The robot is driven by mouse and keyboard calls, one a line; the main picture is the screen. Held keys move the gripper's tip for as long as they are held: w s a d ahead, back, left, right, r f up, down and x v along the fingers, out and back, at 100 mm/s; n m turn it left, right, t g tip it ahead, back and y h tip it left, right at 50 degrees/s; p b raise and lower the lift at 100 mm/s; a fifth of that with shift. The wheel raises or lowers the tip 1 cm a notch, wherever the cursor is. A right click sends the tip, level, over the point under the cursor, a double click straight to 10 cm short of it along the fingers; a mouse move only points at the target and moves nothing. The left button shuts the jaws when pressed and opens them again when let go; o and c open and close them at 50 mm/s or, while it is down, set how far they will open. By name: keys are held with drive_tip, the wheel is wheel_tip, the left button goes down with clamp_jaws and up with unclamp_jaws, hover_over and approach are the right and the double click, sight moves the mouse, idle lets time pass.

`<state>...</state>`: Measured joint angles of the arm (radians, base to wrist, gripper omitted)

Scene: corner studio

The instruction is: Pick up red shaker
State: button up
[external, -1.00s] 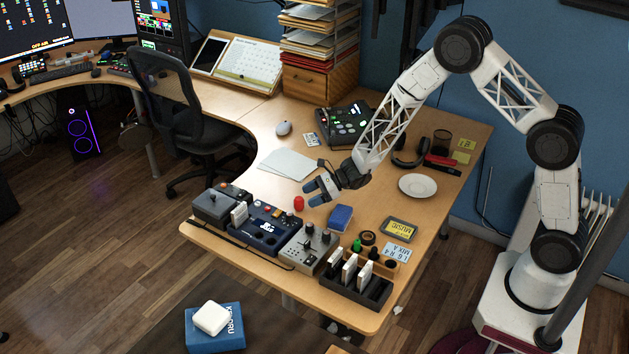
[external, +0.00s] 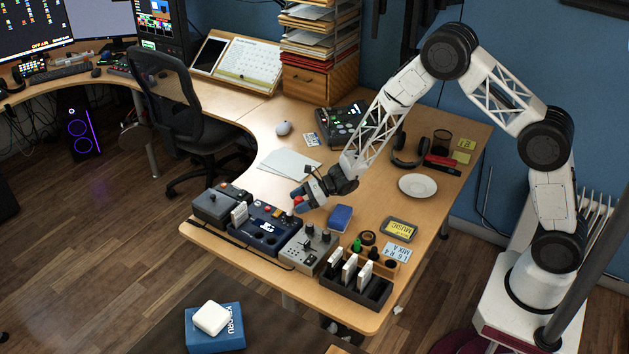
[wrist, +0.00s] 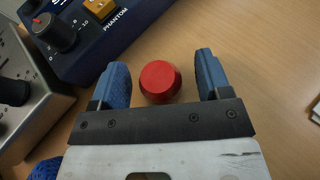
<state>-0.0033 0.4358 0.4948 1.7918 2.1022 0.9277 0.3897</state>
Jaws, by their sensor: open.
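The red shaker (wrist: 160,82) stands on the wooden desk in the wrist view, seen from above as a round red top. My gripper (wrist: 162,75) is open, with one blue finger on each side of the shaker. A gap shows between the shaker and each finger, so neither seems to touch it. In the external view my gripper (external: 299,199) is low over the desk, and only a small part of the red shaker (external: 298,200) shows between its fingers.
A dark blue device (external: 265,229) and a grey knobbed box (external: 307,249) stand close in front of the shaker. A blue box (external: 340,217) lies to the right. White papers (external: 288,164) lie behind, and a white plate (external: 417,186) sits farther right.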

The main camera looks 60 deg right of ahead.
sight(299, 198)
drive_tip(key=c, duration=1)
drive_tip(key=shift+r, duration=0.15)
drive_tip(key=shift+r, duration=4.85)
